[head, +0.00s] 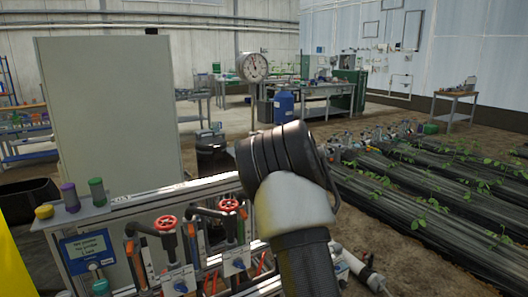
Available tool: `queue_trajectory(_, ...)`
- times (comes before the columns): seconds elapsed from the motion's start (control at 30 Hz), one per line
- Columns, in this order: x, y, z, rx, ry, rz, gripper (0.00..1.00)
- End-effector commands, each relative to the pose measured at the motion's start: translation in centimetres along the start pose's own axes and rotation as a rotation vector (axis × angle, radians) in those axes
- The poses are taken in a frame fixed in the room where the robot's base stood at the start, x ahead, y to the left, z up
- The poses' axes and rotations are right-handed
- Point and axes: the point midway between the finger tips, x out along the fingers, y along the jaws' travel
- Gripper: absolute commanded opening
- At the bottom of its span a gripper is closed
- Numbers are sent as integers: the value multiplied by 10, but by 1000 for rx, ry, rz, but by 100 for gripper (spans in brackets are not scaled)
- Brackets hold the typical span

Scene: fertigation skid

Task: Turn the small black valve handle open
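The fertigation skid stands low in the head view, with a metal frame rail (150,198) along its top. It carries two red handwheels, one on the left (165,222) and one further right (229,205), above dark pipes. Below them are white plates with blue knobs, one on the left (181,287) and one on the right (238,263). I cannot make out the small black valve handle among the dark pipework. My arm crosses in front of the skid's right part and hides some of it. My gripper does not show.
A blue display panel (88,252) is at the skid's left end. Purple (70,197) and green (97,191) containers stand above it. A large grey-green cabinet panel (110,112) rises behind. Planted beds (430,200) lie to the right, with bare soil beside them.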

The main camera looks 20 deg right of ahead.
Motion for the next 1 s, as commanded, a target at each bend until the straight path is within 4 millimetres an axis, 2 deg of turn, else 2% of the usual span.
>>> queue_trajectory(0.5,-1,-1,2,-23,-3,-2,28)
queue_trajectory(0.53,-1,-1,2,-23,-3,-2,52)
queue_trajectory(0.63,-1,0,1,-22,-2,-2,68)
queue_trajectory(1.0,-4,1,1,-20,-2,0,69)
